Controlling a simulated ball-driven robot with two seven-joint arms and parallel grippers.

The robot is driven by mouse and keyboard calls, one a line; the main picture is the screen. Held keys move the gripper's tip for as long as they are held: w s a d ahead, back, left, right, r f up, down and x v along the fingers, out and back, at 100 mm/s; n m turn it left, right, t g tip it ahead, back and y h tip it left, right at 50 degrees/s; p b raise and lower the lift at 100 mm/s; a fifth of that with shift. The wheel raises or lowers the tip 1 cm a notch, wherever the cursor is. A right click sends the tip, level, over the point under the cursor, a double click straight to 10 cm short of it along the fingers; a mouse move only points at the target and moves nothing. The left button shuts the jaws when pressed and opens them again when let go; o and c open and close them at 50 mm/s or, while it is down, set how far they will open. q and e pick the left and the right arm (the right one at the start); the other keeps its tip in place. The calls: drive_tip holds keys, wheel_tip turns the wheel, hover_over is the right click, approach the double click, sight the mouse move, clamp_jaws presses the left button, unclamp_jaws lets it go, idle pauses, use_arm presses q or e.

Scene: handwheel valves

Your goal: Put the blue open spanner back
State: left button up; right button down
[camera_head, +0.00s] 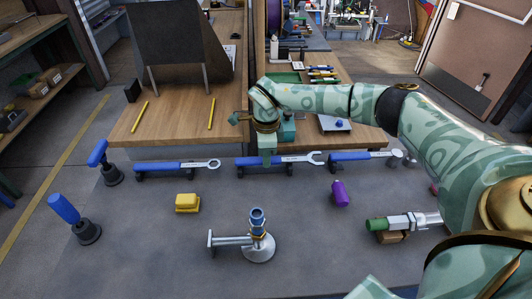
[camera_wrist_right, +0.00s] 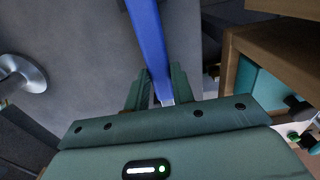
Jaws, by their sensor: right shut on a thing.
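The blue open spanner (camera_head: 294,159) lies level at the middle holder (camera_head: 246,172) along the back of the grey bench, its open jaw pointing right. My right gripper (camera_head: 267,158) comes down from above and is shut on the spanner near where handle and shank meet. In the right wrist view, the spanner's blue handle (camera_wrist_right: 150,42) runs up from between the fingers (camera_wrist_right: 159,92). I cannot tell whether the spanner rests on the holder or hangs just above it. My left gripper is out of view.
A blue ring spanner (camera_head: 172,166) lies to the left, another blue-handled tool (camera_head: 352,156) to the right. A yellow block (camera_head: 187,203), a valve stand (camera_head: 257,240), a purple object (camera_head: 340,193) and a green-ended fitting (camera_head: 395,222) stand in front. A wooden table (camera_head: 185,105) is behind.

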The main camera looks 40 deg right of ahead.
drive_tip(key=shift+f, duration=0.35)
drive_tip(key=c, duration=0.6)
unclamp_jaws()
drive_tip(key=shift+c, duration=0.2)
drive_tip(key=shift+r, duration=0.1)
drive_tip(key=shift+r+p, duration=2.45)
drive_tip(key=shift+r, duration=0.55)
